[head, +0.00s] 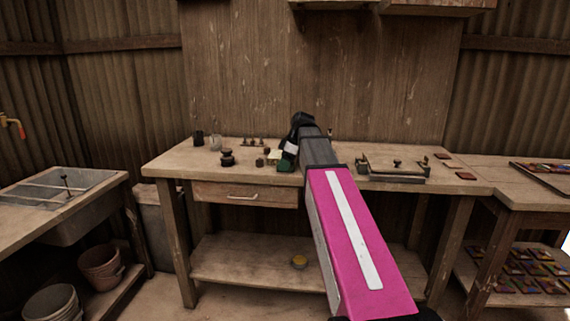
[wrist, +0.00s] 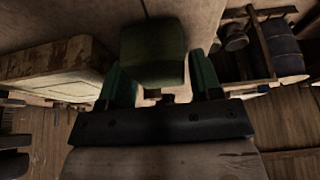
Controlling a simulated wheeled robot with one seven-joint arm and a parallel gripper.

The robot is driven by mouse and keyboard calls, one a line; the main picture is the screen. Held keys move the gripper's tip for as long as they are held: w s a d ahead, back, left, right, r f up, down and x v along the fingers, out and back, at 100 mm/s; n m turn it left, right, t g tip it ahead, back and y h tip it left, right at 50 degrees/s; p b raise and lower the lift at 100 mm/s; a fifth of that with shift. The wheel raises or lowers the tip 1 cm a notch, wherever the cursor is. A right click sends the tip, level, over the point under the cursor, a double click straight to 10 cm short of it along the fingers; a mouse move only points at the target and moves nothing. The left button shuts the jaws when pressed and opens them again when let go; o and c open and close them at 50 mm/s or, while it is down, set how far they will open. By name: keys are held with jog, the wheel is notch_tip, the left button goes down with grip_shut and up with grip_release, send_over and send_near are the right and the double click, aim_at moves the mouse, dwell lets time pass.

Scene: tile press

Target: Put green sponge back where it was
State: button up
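The green sponge (wrist: 152,50) is a dark green block in the middle of the wrist view. It sits between the two green fingers of my gripper (wrist: 163,84), filling nearly all the room between them, and sticks out past their tips. My gripper looks shut on it. In the head view the sponge (head: 285,166) is a small green patch below my black gripper (head: 290,152), low over the workbench top (head: 205,170) at its front edge. I cannot tell whether the sponge touches the bench. My wrist and arm hide the bench behind them.
Dark round pieces (head: 227,157), a dark cup (head: 198,138) and a clear glass (head: 216,142) stand left of my gripper. A tile press (head: 393,170) stands on the right part of the bench. A sink (head: 65,190) is at far left.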

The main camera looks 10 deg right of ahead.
jog(key=v, duration=1.2)
jog(key=shift+r, duration=0.1)
